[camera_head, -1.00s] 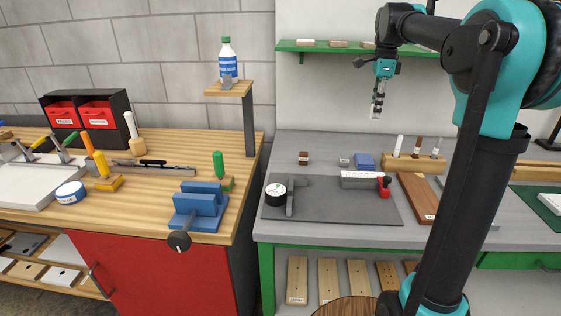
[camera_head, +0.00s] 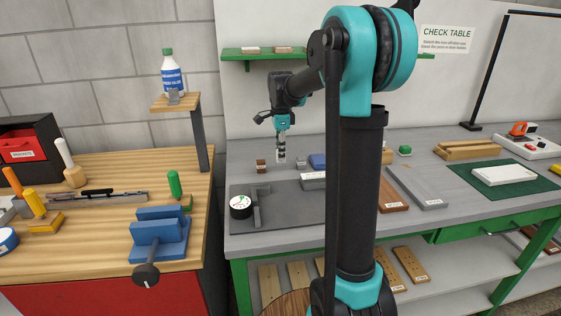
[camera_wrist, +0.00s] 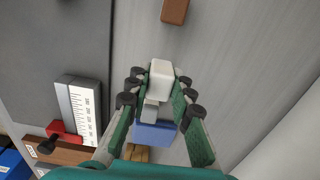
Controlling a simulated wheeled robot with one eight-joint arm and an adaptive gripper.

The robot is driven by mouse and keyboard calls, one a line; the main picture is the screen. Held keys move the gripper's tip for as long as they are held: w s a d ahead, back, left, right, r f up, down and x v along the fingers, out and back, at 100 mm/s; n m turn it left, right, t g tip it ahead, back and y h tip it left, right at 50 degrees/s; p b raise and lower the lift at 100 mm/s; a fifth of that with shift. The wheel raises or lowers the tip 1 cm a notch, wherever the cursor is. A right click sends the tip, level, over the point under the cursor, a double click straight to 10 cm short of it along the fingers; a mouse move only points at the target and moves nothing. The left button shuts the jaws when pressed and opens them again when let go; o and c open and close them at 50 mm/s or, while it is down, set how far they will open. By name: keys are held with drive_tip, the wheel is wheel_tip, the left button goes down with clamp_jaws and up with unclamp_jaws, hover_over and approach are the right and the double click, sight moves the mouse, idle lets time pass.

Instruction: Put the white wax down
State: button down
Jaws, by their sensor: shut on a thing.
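My gripper (camera_wrist: 158,86) is shut on the white wax (camera_wrist: 161,75), a small pale block between its fingertips in the wrist view. In the head view my gripper (camera_head: 281,153) hangs pointing down over the grey bench (camera_head: 290,176), between a brown block (camera_head: 261,166) and a small grey block (camera_head: 301,164). The wax is too small there to make out clearly. I cannot tell whether it touches the bench.
A blue block (camera_head: 318,161) stands right of the grey one. The white scale (camera_wrist: 78,108) with a red part and the dark mat (camera_head: 285,213) lie close by. A green shelf (camera_head: 262,54) hangs behind. Bare bench surrounds the brown block.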

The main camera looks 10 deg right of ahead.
drive_tip(key=shift+f, duration=1.75)
drive_tip(key=c, duration=1.3)
unclamp_jaws()
drive_tip(key=shift+f, duration=0.1)
drive_tip(key=shift+c, duration=0.2)
wheel_tip(320, 180, up, 12)
drive_tip(key=shift+r, duration=0.15)
